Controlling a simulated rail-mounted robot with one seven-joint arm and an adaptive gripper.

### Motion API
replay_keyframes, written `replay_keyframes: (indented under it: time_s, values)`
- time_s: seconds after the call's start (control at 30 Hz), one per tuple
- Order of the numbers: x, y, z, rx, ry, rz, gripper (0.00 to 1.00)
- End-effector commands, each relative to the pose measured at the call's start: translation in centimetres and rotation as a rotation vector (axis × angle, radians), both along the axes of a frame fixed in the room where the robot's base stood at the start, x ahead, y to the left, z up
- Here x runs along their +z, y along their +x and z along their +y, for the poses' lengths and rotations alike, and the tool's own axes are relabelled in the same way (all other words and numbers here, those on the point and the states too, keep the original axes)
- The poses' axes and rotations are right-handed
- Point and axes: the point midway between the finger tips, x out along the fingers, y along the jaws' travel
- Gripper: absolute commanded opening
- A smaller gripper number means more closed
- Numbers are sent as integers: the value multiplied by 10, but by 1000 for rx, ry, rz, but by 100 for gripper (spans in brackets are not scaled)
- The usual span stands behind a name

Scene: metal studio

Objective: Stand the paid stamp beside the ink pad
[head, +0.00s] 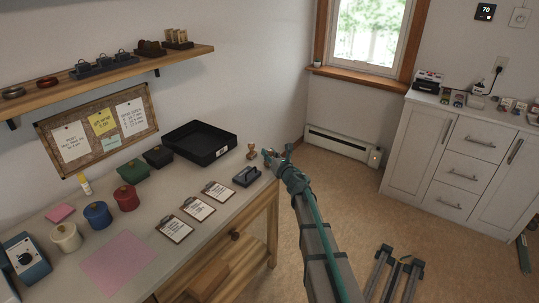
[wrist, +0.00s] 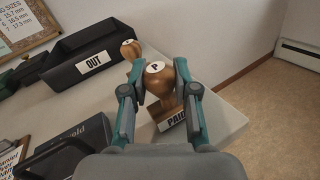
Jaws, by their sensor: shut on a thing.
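The paid stamp (wrist: 158,72) has a round wooden handle with a "P" on top and a base labelled "PAID". My gripper (wrist: 160,98) is shut on its handle, one finger on each side. The stamp looks roughly upright, over the desk's far right corner. I cannot tell whether its base touches the desk. In the head view my gripper (head: 276,158) hides most of it. A dark block with a handle (head: 246,176) lies near the right edge; in the wrist view its lettering (wrist: 95,131) is partly cut off. I cannot tell which thing is the ink pad.
A second wooden stamp (head: 251,152) stands behind, beside the black "OUT" tray (head: 183,148). Several clipboards (head: 199,208) lie left of the dark block. Lidded pots (head: 126,199) and boxes (head: 132,169) fill the back left. Bare desk (head: 160,204) shows between pots and clipboards.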

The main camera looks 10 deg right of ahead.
Motion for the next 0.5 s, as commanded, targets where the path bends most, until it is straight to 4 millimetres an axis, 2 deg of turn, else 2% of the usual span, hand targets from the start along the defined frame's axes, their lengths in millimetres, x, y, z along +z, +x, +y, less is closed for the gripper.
replay_keyframes:
  time_s: [0.07, 0.1, 0.23, 0.5]
  values:
    - [-4, 0, 0, 0, 0, 0, 0]
    - [-3, 0, 0, 0, 0, 0, 30]
    - [-2, 0, 0, 0, 0, 0, 52]
    - [-2, 0, 0, 0, 0, 0, 54]
